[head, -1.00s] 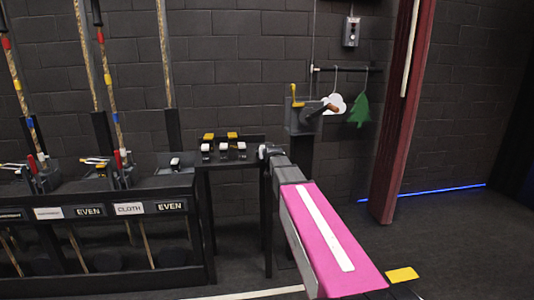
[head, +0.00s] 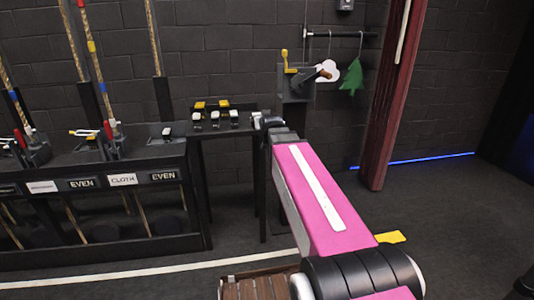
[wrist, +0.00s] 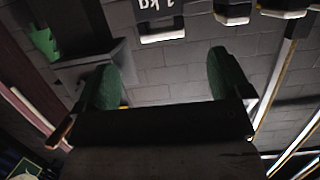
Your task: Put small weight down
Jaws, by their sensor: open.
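On a small black shelf (head: 240,104) in the head view stand several small blocks with white or yellow parts, which may be the weights. One white-fronted block (head: 233,117) is at the right of the front row. My gripper (head: 268,122) is just right of this row, at the shelf's right end, small and dark. In the wrist view, my green fingers (wrist: 163,78) are spread apart with only brick wall between them. A dark weight with a white edge (wrist: 160,28) and part of a kg label hangs into the top of that view, beyond the fingers and apart from them.
A crank box (head: 297,82) stands right of the shelf, with a green tree cut-out (head: 351,77) and a white cloud (head: 327,71) hanging beside it. A rope rack (head: 95,210) fills the left. Open floor (head: 440,230) lies at the right.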

